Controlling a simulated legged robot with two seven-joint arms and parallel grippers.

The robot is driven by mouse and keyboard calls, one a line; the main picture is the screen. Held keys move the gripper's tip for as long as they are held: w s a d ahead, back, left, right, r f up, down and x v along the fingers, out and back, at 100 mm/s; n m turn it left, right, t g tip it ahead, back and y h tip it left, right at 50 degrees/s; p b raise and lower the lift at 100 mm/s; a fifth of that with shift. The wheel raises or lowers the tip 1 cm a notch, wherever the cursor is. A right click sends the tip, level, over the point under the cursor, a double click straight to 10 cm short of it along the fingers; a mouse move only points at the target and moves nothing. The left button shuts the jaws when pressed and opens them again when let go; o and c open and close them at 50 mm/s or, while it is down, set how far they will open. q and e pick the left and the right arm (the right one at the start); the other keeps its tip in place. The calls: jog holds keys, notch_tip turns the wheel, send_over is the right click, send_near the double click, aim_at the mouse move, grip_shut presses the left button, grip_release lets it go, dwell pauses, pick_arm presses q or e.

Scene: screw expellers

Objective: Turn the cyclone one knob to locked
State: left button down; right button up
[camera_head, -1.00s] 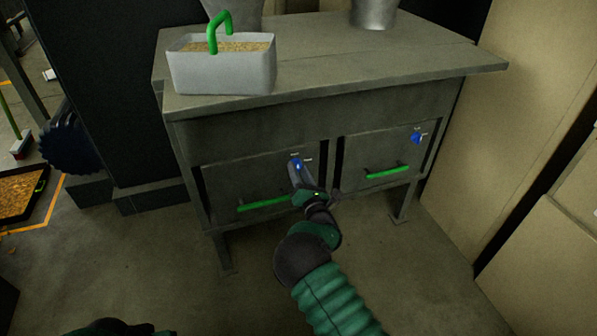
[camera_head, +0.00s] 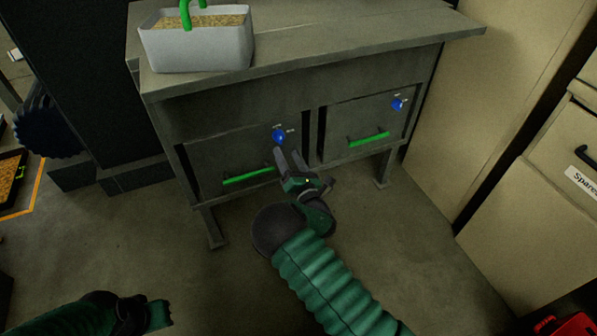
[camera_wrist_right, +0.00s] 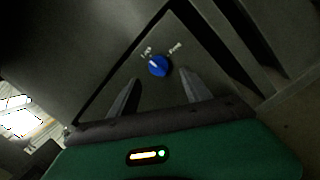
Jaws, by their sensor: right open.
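Two blue knobs sit on the front panels of the grey bench: a left knob (camera_head: 279,136) and a right knob (camera_head: 398,104), each with small white marks beside it. My right gripper (camera_head: 291,156) is open and empty, just below and in front of the left knob. In the right wrist view a blue knob (camera_wrist_right: 159,66) with a white pointer line shows beyond and between the open fingers (camera_wrist_right: 160,92), apart from them. Its two labels are too small to read surely. My left gripper (camera_head: 150,312) is low at the left; its fingers are unclear.
Green handles (camera_head: 248,176) (camera_head: 369,139) stick out below the knobs. A grey bin of grain (camera_head: 197,48) stands on the bench top (camera_head: 330,38). Beige cabinets (camera_head: 560,150) stand at the right. The floor before the bench is clear.

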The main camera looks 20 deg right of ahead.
jog(key=s+f+p, duration=0.1)
jog(key=s+p, duration=0.2)
jog(key=s, duration=0.8)
jog(key=shift+d+f, duration=0.2)
jog(key=shift+f, duration=0.05)
